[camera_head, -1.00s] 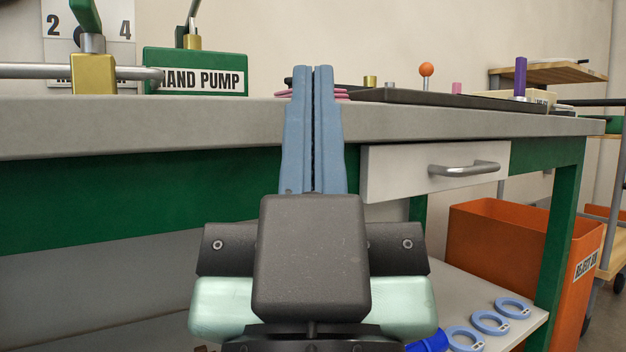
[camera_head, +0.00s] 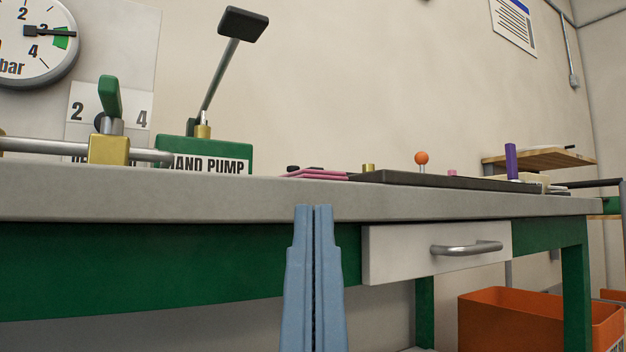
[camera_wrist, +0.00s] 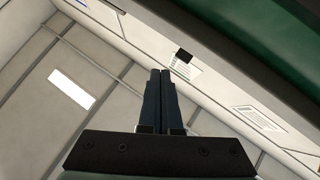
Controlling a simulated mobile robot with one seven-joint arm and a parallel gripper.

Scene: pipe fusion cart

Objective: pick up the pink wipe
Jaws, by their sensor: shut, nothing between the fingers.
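The pink wipe (camera_head: 316,175) lies flat and folded on the grey bench top, near its front edge, just left of a dark tray. I see it almost edge-on in the head view. My gripper (camera_head: 314,208) is shut and empty, with its blue fingers pointing up in front of the bench's front edge. Its fingertips appear below the wipe in the picture, apart from it. In the wrist view my gripper (camera_wrist: 160,72) is shut too, and the wipe does not show there.
The bench top's front edge (camera_head: 200,198) lies behind my fingers. A green hand pump box (camera_head: 205,153) stands left of the wipe. The dark tray (camera_head: 430,181) holds small pegs. A drawer handle (camera_head: 466,248) sticks out below right, above an orange bin (camera_head: 530,318).

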